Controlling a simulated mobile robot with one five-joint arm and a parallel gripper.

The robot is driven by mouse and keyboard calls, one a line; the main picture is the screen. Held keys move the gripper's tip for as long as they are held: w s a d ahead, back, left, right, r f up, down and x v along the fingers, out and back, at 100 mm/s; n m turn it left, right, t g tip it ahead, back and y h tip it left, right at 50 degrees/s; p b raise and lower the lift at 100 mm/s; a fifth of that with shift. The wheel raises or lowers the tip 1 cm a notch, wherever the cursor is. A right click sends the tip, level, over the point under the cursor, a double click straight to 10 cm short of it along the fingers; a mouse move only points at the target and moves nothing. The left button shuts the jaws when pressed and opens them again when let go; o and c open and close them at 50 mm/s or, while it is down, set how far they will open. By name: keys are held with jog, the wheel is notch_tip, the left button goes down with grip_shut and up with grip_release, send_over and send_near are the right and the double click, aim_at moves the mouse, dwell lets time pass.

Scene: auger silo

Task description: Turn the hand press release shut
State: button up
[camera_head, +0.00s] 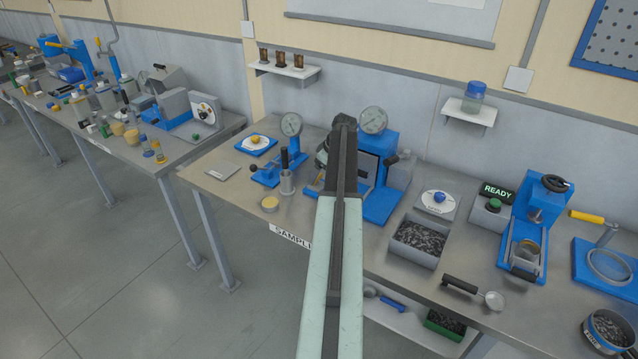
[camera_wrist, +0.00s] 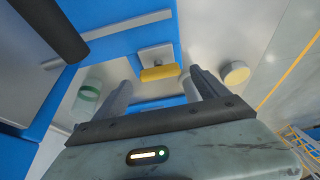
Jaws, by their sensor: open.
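In the wrist view a short yellow bar (camera_wrist: 160,73) sits on a pale square mount on a blue frame; it looks like the release, though I see no label. It lies crosswise between and beyond my fingertips, with no contact visible. My gripper (camera_wrist: 159,82) is open, its two grey fingers apart and empty. In the head view a blue press (camera_head: 383,205) with a round gauge (camera_head: 373,120) stands behind my arm.
A smaller blue device with a gauge (camera_head: 291,124) and black handle stands left of my arm. A green-banded jar (camera_wrist: 86,100) is near the left finger. A bin of dark pieces (camera_head: 418,242) stands right.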

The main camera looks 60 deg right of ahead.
jog(key=shift+b+x, duration=0.5)
jog(key=shift+x, duration=0.65)
jog(key=shift+r, duration=0.1)
jog(key=c, duration=1.2)
jog(key=shift+s+d, duration=0.1)
jog(key=shift+d, duration=0.05)
jog(key=shift+c, duration=0.9)
